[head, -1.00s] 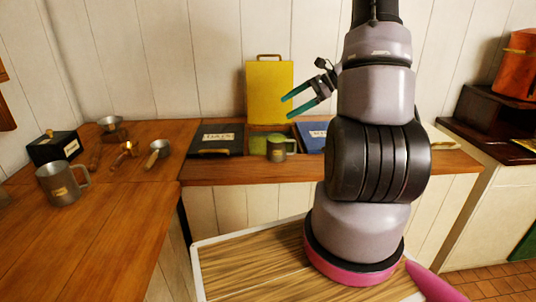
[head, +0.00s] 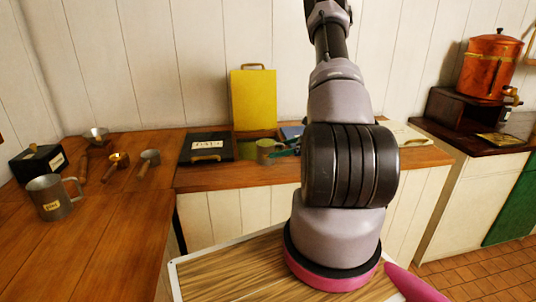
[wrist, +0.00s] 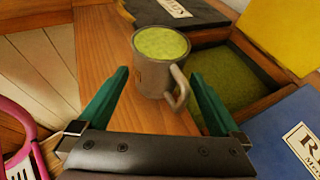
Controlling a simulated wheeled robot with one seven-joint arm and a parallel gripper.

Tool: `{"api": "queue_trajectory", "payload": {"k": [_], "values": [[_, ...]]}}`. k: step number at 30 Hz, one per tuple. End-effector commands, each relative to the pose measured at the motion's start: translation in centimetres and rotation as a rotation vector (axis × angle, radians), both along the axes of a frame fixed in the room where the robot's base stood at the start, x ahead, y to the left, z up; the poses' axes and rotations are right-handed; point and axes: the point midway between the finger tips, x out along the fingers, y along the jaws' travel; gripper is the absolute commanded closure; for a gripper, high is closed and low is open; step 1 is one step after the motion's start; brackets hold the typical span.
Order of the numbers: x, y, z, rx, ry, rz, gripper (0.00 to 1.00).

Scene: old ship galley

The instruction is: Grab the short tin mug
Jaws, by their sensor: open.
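A short grey tin mug (head: 264,153) stands upright on the wooden counter, in front of the yellow board. Its inside looks green. In the wrist view the mug (wrist: 150,80) is just ahead of my gripper, roughly in line with the gap, with its handle at the right. My gripper (wrist: 160,76) is open and empty, one teal finger on each side of the gap. In the head view the teal fingers show just right of the mug, partly hidden by my arm. A larger labelled mug (head: 50,198) stands on the left counter.
A dark labelled case (head: 207,148) lies left of the short mug. A green-lined open wooden tray (wrist: 232,75) and a blue labelled book (wrist: 295,135) lie close to the right finger. The yellow board (head: 253,98) stands behind. Small pans and a black box (head: 38,163) sit at the left.

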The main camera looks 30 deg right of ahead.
Motion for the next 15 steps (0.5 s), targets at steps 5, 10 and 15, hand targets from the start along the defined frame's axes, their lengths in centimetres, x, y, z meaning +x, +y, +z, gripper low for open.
{"api": "queue_trajectory", "payload": {"k": [5,10,15], "values": [[1.2,1.7,-0.9,0.001,0.001,0.005,0.0],[2.6,3.3,-1.8,0.0,0.001,0.004,0.0],[3.1,3.7,-2.1,-0.001,0.0,0.001,0.0]]}}
